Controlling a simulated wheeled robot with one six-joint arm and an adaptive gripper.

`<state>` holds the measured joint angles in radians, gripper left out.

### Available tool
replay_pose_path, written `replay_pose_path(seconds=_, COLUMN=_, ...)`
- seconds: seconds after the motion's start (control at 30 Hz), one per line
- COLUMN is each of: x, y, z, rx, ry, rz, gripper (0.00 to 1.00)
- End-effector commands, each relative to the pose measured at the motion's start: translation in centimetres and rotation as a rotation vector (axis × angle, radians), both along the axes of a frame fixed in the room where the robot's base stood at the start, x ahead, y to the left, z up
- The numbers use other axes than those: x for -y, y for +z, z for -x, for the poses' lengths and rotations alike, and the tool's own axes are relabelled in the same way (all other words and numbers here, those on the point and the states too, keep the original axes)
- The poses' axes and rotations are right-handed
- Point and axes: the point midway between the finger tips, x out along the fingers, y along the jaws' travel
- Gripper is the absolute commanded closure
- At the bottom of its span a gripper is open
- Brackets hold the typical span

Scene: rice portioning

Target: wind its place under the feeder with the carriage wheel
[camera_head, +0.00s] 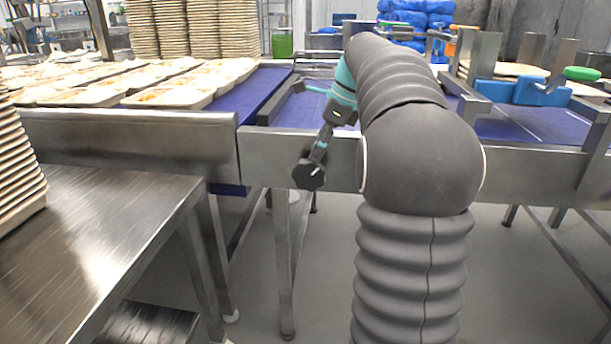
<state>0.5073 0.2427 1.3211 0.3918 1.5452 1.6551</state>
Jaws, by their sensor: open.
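A small dark many-sided knob, which looks like the carriage wheel (308,176), is in front of the conveyor's steel side, left of my arm's elbow. My gripper (321,146) reaches down and left from the teal wrist ring and ends at this knob. Its jaws are open, small and seen from the side; I cannot tell whether they touch the knob. No feeder or carriage can be picked out with certainty. My arm hides part of the belt behind it.
Food trays (168,97) stand on the blue conveyor (252,91) at left. A steel table (110,225) with stacked trays (18,155) is at front left. Blue blocks (540,92) and a green knob (582,73) sit over the right belt. Floor shows below the conveyor.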

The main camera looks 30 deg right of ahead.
Motion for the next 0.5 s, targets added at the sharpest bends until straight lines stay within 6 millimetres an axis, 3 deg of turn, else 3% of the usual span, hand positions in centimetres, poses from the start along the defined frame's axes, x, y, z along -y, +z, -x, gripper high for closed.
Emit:
replay_pose_path(seconds=0.3, x=-1.8, y=-5.2, z=-1.2, rx=-0.001, ry=0.001, rz=0.001, gripper=0.58)
replay_pose_path(seconds=0.5, x=-2.5, y=-7.0, z=-1.6, rx=-0.001, ry=0.001, rz=0.001, gripper=0.58)
